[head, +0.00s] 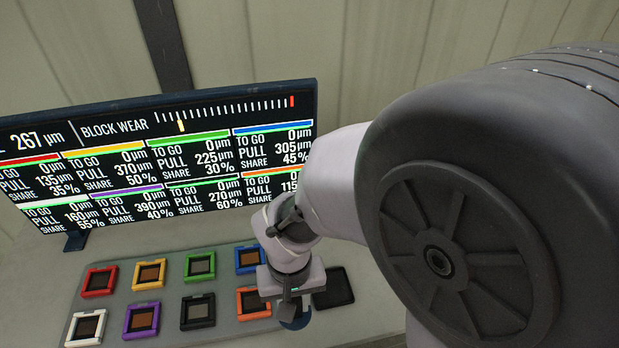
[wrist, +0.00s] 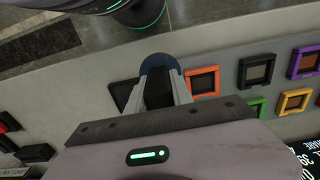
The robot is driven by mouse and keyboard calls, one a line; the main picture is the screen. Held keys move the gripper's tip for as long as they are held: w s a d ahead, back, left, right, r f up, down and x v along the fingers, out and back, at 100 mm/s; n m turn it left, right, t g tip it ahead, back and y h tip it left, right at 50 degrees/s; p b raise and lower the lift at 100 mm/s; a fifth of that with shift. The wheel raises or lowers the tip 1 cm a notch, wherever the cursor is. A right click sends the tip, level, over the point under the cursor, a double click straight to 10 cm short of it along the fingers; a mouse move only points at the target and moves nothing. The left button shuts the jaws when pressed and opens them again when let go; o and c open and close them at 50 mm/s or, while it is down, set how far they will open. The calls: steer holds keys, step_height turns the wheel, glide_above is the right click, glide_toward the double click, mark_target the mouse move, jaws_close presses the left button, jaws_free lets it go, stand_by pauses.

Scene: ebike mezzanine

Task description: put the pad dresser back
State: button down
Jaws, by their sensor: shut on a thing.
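My gripper (wrist: 160,88) is shut on a dark piece with a rounded blue end, which I take to be the pad dresser (wrist: 158,62). In the wrist view it sits between the two fingers, its blue end reaching past the tips. In the head view the blue end of the pad dresser (head: 295,322) shows below my gripper (head: 290,306), beside the orange frame. A flat black square pad (head: 333,287) lies just right of my gripper. It is partly hidden behind the fingers in the wrist view (wrist: 122,92). I cannot tell whether the pad dresser touches the surface.
Coloured square frames, including orange (wrist: 203,82) and purple (head: 141,320), lie in two rows on a grey board. A screen (head: 160,150) stands behind them. Dark and red items (wrist: 8,122) lie at the wrist view's left. The counter edge and floor (wrist: 90,50) lie beyond.

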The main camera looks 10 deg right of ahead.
steer(key=w+d+f+b, duration=0.1)
steer(key=w+d, duration=0.1)
steer(key=d, duration=0.1)
steer(key=w+d+f+b, duration=0.1)
steer(key=w+d+f, duration=0.1)
steer(key=w+d, duration=0.1)
steer(key=w+d+f, duration=0.1)
steer(key=w+d, duration=0.2)
steer(key=d, duration=0.1)
steer(key=shift+d+f+b, duration=0.2)
steer(key=shift+b, duration=0.2)
steer(key=shift+f, duration=0.15)
steer(key=shift+f, duration=0.2)
steer(key=c, duration=1.1)
jaws_free()
steer(key=shift+r, duration=0.1)
